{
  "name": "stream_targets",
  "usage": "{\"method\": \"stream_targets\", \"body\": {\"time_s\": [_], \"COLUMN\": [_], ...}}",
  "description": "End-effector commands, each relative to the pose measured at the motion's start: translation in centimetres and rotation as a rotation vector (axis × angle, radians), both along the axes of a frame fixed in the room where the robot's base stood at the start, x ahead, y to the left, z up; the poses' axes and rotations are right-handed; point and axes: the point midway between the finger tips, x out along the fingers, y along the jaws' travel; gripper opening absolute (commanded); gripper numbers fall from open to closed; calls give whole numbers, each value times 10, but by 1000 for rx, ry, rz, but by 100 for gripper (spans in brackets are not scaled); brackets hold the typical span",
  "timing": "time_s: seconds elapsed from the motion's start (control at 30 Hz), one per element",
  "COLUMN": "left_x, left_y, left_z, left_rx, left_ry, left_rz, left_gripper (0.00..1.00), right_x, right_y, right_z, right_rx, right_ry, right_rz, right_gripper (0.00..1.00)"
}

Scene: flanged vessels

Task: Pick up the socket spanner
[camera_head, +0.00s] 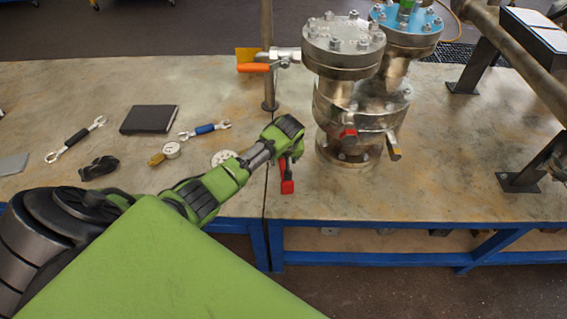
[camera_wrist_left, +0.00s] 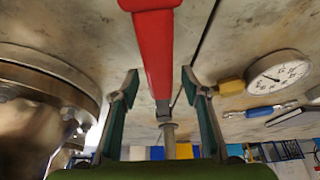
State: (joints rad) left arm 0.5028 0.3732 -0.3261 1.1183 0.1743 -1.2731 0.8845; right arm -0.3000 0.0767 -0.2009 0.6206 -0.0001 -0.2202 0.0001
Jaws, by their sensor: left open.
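A red-handled tool with a metal shaft, which looks like the socket spanner (camera_head: 287,186), lies on the table beside the flanged vessel, partly hidden by my left gripper (camera_head: 293,158). In the left wrist view, its red handle (camera_wrist_left: 155,50) runs down from the top edge to the metal shaft. The open fingers of my left gripper (camera_wrist_left: 160,100) stand on either side of the tool, with a gap on both sides. They do not grip it. I cannot tell how far the fingertips are above the table. My right gripper is in neither view.
The flanged vessel (camera_head: 345,105) stands close right of my left gripper. To the left lie a pressure gauge (camera_head: 171,149), a blue-grip spanner (camera_head: 205,130), a black-grip spanner (camera_head: 77,138) and a dark notebook (camera_head: 149,119). An orange-handled valve post (camera_head: 268,80) stands behind.

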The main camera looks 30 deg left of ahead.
Motion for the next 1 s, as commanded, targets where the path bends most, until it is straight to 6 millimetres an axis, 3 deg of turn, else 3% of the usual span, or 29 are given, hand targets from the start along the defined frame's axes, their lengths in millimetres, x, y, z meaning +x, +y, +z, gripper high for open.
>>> {"method": "stream_targets", "body": {"time_s": [0.07,0.1,0.23,0.27,0.67,0.9,1.0], "left_x": [0,0,0,0,1,2,-7], "left_y": [0,0,0,0,0,0,-10], "left_z": [0,0,0,0,5,35,49], "left_rx": [0,0,0,0,1,1,-1], "left_ry": [0,0,0,0,-3,-6,-6], "left_rz": [0,0,0,0,1,0,-3], "left_gripper": [42,36,3,0,0,0,0], "right_x": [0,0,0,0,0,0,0], "right_y": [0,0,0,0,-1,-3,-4], "right_z": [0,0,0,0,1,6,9], "right_rx": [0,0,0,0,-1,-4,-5], "right_ry": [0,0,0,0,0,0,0], "right_rz": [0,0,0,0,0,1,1], "right_gripper": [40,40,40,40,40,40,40]}}
